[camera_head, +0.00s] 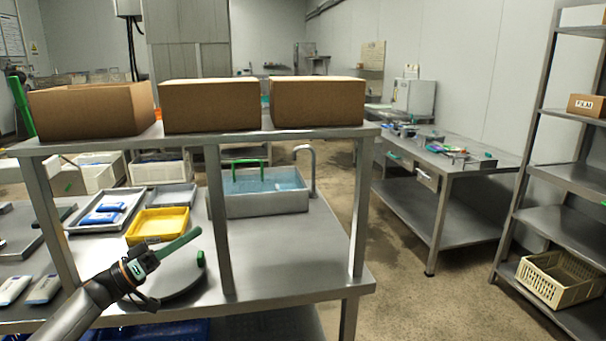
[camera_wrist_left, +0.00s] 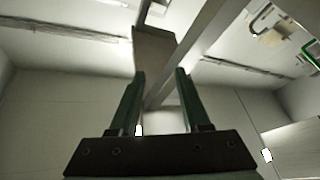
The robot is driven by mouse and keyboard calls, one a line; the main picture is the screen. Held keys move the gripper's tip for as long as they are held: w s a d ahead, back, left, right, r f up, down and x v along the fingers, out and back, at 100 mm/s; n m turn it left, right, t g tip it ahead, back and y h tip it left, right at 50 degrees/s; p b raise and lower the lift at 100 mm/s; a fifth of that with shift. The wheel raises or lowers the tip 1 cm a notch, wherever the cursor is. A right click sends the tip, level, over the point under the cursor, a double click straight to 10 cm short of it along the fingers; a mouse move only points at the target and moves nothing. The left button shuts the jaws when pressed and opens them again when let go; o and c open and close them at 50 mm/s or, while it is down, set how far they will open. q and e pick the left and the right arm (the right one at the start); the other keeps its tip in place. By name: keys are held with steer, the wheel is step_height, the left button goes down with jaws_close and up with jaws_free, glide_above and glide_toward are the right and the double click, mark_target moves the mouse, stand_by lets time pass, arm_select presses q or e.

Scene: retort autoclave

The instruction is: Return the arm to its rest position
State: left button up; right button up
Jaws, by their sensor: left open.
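My left gripper (camera_head: 199,245) has green fingers and reaches in from the lower left in the head view. It is held in front of the steel table (camera_head: 310,245), below the upper shelf. In the left wrist view the two green fingers (camera_wrist_left: 158,75) stand apart with nothing held between them. That view looks up past a steel bar toward the wall and ceiling. My right gripper is in neither view.
Three cardboard boxes (camera_head: 210,105) stand on the upper shelf, whose posts (camera_head: 220,220) rise near my arm. A yellow tray (camera_head: 158,224), a grey tray with blue packs (camera_head: 75,222) and a water-filled sink (camera_head: 265,205) are behind. Open floor (camera_head: 390,285) lies to the right.

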arm_select(q)
steer(key=s+d+f+n+t+y+p, duration=0.1)
steer(key=s+d+f+n+t+y, duration=0.2)
steer(key=f, duration=0.5)
steer(key=s+d+f+n+y+p, duration=0.1)
steer(key=s+d+f+y, duration=0.3)
steer(key=f, duration=0.3)
steer(key=s+d+f+n+t+y+p, duration=0.1)
steer(key=s+d+f+t+y, duration=0.15)
steer(key=s+f, duration=0.4)
steer(key=s+a+f+g+y, duration=0.1)
steer(key=s+f, duration=0.3)
steer(key=s, duration=0.4)
steer(key=s+f+g+y+p, duration=0.1)
steer(key=s+f+g+y, duration=0.2)
steer(key=s, duration=0.5)
steer(key=s+a+f+m+g+y+p, duration=0.1)
steer(key=s+f+g+y, duration=0.2)
steer(key=s, duration=0.5)
step_height(320, 180, down, 2)
steer(key=shift+a+g, duration=0.35)
steer(key=shift+g, duration=0.1)
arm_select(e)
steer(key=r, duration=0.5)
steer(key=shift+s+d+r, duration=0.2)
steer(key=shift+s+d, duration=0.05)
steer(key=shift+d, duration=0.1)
